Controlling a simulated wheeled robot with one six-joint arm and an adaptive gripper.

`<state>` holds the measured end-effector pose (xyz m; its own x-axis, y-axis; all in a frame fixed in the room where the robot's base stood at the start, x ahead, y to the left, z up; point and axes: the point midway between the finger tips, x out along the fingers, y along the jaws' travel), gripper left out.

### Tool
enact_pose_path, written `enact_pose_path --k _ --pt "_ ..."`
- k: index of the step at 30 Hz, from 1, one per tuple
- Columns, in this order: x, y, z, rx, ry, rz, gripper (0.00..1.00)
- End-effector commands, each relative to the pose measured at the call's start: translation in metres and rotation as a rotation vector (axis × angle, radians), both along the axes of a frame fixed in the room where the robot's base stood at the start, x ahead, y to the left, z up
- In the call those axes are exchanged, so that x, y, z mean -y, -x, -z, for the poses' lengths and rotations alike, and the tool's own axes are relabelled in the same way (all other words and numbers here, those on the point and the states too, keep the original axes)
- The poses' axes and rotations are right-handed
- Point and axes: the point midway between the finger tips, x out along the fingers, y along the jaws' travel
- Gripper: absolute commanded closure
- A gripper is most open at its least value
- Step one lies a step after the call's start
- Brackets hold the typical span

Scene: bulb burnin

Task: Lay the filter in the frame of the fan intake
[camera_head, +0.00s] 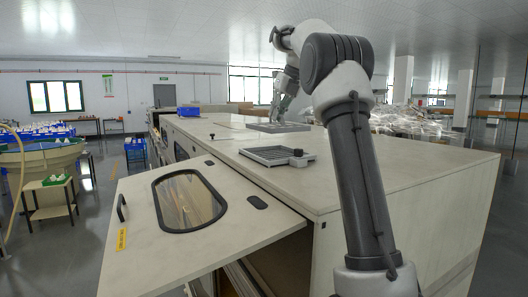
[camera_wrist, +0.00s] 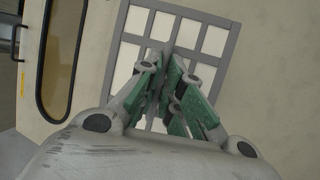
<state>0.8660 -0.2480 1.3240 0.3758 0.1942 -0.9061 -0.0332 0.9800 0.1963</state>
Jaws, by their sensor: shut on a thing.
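The filter is a grey grid with pale panels (camera_wrist: 214,40) in the wrist view. My gripper (camera_wrist: 166,72), with green finger pads, is shut on it near its middle, and the fingers hide part of the grid. In the head view my gripper (camera_head: 278,112) is above a flat grey framed piece (camera_head: 278,128), which looks like the same filter, at the far part of the cabinet top. I cannot tell whether it touches the top. A second grey frame with slats inside (camera_head: 272,155) and a black knob (camera_head: 298,152) lies nearer; it looks like the fan intake.
The pale cabinet top (camera_head: 350,170) is mostly clear around both frames. A panel with an oval window (camera_head: 188,200) sticks out at the front left. A blue bin (camera_head: 188,111) stands at the far left end. Plastic-wrapped goods (camera_head: 415,120) are behind on the right.

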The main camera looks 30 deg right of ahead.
Motion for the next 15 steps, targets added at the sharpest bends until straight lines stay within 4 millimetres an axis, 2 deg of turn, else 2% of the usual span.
enact_pose_path --k 6,11,15 --pt "0.0 0.001 0.04 -0.003 -0.002 0.001 1.0" --pt "0.0 0.001 0.057 -0.002 -0.001 -0.001 1.0" --pt "0.0 0.001 0.08 -0.003 0.0 0.0 1.0"
